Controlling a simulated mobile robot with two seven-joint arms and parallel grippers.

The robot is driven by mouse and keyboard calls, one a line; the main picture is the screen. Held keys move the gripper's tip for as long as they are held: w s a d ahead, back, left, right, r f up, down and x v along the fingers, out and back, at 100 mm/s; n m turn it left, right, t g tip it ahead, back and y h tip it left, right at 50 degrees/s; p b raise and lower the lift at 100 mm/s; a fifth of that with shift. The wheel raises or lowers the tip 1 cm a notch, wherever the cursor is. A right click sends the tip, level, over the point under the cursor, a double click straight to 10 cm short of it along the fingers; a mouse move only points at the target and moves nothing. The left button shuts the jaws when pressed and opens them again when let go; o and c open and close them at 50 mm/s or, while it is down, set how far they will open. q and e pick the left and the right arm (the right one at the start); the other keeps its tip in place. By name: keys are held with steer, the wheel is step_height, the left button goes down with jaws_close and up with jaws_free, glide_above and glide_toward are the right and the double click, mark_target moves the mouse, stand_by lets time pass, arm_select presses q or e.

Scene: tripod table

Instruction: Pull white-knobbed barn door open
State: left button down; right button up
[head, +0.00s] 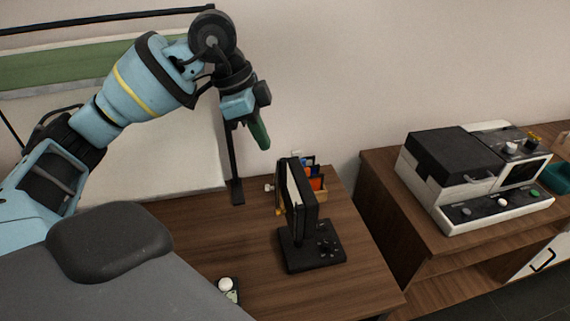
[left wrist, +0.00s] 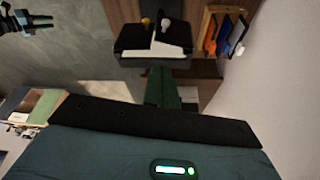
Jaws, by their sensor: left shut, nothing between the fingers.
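A black lamp-like unit with upright panels (head: 308,205) stands on the wooden table (head: 190,255). A white knob (head: 268,187) sticks out at its left side, with a yellow knob (head: 279,210) lower down. In the left wrist view the white knob (left wrist: 166,24) and the yellow knob (left wrist: 146,22) stand side by side at the unit's far edge, by a white panel (left wrist: 172,48). My left gripper (head: 260,134) has green fingers and is shut and empty. It hangs above and behind the unit, apart from the knobs. Its fingers (left wrist: 163,90) point toward the unit. My right gripper is not identifiable.
A small wooden holder with blue and orange items (head: 316,186) stands behind the unit. A black post (head: 236,165) rises at the table's back. Another white knob (head: 226,284) sits near the front. A white and black machine (head: 470,180) stands on the right cabinet.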

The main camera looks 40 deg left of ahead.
arm_select(q)
steer(key=x, duration=1)
arm_select(e)
steer(key=shift+s+f, duration=0.45)
steer(key=shift+s, duration=0.1)
arm_select(q)
steer(key=shift+s+f+b, duration=0.1)
steer(key=shift+f+b, duration=0.05)
steer(key=shift+b, duration=0.15)
arm_select(e)
steer(key=shift+s+f, duration=0.15)
